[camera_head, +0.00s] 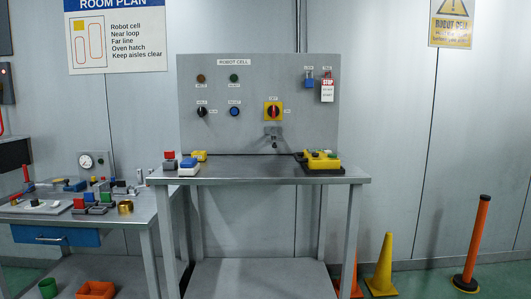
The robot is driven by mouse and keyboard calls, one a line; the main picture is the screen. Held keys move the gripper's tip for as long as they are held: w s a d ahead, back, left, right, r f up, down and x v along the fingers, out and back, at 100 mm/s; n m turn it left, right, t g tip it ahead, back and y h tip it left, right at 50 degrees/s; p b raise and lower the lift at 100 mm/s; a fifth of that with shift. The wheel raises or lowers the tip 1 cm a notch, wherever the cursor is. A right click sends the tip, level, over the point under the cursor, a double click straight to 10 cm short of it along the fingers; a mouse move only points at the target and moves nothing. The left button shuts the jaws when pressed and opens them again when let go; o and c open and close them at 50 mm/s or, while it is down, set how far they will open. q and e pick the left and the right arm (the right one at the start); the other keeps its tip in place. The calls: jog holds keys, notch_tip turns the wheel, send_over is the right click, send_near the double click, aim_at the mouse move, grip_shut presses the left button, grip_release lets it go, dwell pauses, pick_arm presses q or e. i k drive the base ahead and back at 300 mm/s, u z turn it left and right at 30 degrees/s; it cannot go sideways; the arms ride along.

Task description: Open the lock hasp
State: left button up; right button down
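A grey panel (218,110) marked ROBOT CELL stands at the back of the metal table (250,178). On it is a yellow switch plate with a red handle (273,111). A small grey metal piece (273,133), which looks like the lock hasp, sits just below the switch plate. It is too small to tell whether it is open or shut. A blue padlock (309,80) and a red-and-white tag (327,90) hang at the panel's upper right. Neither of my grippers is in view.
A yellow device (322,160) sits at the table's right, and red and blue button boxes (188,166) at its left. The table's middle is clear. A cluttered side bench (130,214) stands left; a yellow cone (381,268) and orange post (476,240) stand right.

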aim_at(270, 131)
jog(key=u, duration=0.6)
jog(key=i, duration=1.9)
jog(key=z, duration=0.75)
